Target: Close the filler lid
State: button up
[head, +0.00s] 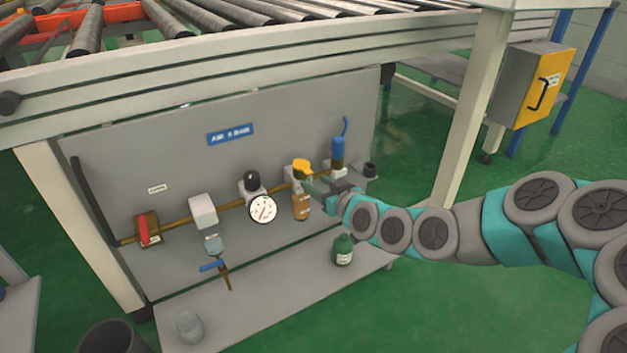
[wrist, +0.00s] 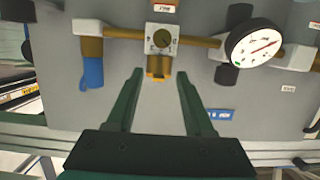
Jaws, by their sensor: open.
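The filler lid (head: 302,168) is a small yellow flap on top of the pale lubricator block (head: 295,184), above an amber bowl (head: 301,206). In the wrist view, which is upside down, the lid (wrist: 158,73) shows as a yellow piece at the edge of the block (wrist: 175,40). It appears raised, and a round brass-coloured fitting (wrist: 162,39) shows on the block. My gripper (head: 318,184) is close to the block on its right. In the wrist view my gripper (wrist: 160,73) is open, with the lid seen between its fingertips; contact cannot be told.
A gauge (head: 263,209) is left of the lubricator and a blue-topped valve (head: 338,152) right of it, along a brass pipe (head: 175,226). A green bottle (head: 343,250) stands on the shelf (head: 262,288) below. The conveyor frame (head: 230,80) runs above the panel.

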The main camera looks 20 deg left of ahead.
jog(key=shift+v, duration=2.4)
jog(key=shift+f, duration=0.1)
